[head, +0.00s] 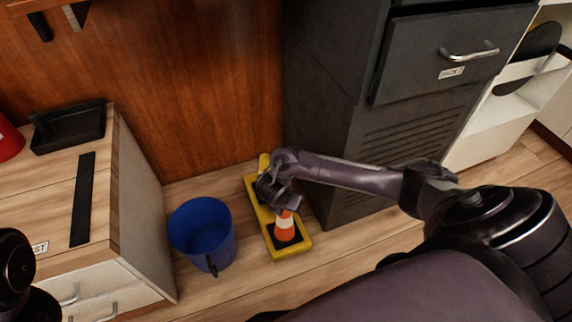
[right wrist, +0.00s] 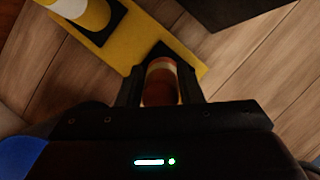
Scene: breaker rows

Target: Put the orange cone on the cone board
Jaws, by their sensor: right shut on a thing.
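The yellow cone board (head: 300,246) lies on the floor with dark square spots on it; its near end shows in the right wrist view (right wrist: 128,32). The orange cone (head: 285,231) with a white band is upright at the board's near dark square. My right gripper (head: 285,203) is shut on its upper part from above, and the cone shows between the fingers in the right wrist view (right wrist: 161,80). I cannot tell whether its base touches the board. A yellow cone with a white band (right wrist: 90,12) stands on another dark square. My left gripper is not in view.
A blue bucket (head: 203,235) stands close to the left of the board. A dark grey cabinet (head: 330,130) rises just right of it, and a wooden panel (head: 190,80) is behind. A drawer unit (head: 140,215) stands at left. Floor in front is clear.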

